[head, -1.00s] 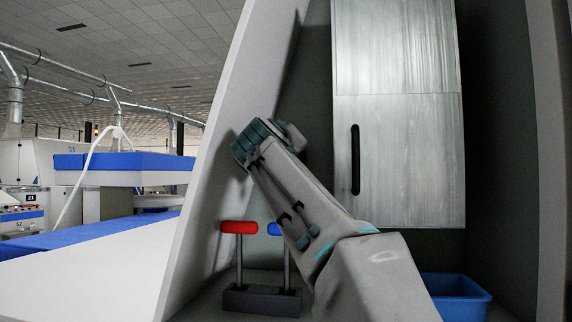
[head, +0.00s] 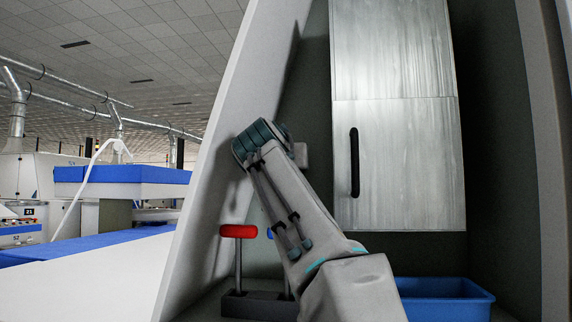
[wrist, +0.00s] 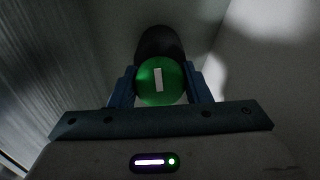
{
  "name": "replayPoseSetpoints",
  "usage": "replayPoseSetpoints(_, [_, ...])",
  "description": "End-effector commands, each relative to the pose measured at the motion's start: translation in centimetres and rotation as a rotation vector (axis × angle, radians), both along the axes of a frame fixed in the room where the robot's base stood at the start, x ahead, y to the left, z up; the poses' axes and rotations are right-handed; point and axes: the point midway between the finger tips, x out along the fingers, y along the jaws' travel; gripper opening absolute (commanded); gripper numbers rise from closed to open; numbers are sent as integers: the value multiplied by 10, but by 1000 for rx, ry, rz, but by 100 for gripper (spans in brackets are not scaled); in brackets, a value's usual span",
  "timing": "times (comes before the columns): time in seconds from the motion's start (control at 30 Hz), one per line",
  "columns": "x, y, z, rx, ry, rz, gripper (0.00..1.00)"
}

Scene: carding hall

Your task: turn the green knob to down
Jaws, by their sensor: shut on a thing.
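The green knob (wrist: 151,88) shows in the wrist view as a round green face with a white bar mark. The bar stands nearly upright in that picture, tilted slightly. My gripper (wrist: 160,84) has one blue finger on each side of the knob and is shut on it. A dark round base shows behind the knob. In the head view my arm hides the knob and the fingers.
A red-topped lever (head: 238,231) and a partly hidden blue-topped lever (head: 271,233) stand on a dark base (head: 258,305) below my arm. A grey cabinet with a black handle (head: 354,162) is at the right. A blue bin (head: 447,296) is below it.

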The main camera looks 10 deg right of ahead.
Motion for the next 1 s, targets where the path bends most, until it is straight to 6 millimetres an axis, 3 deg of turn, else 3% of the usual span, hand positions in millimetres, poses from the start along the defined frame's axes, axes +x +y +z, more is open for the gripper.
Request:
replayPoseSetpoints(0.53, [1,1,-2,27,-7,1,21])
replayPoseSetpoints(0.57, [1,1,-1,26,-7,1,46])
replayPoseSetpoints(0.63, [1,1,-1,26,-8,1,65])
replayPoseSetpoints(1.0, [-4,2,-1,25,-9,1,65])
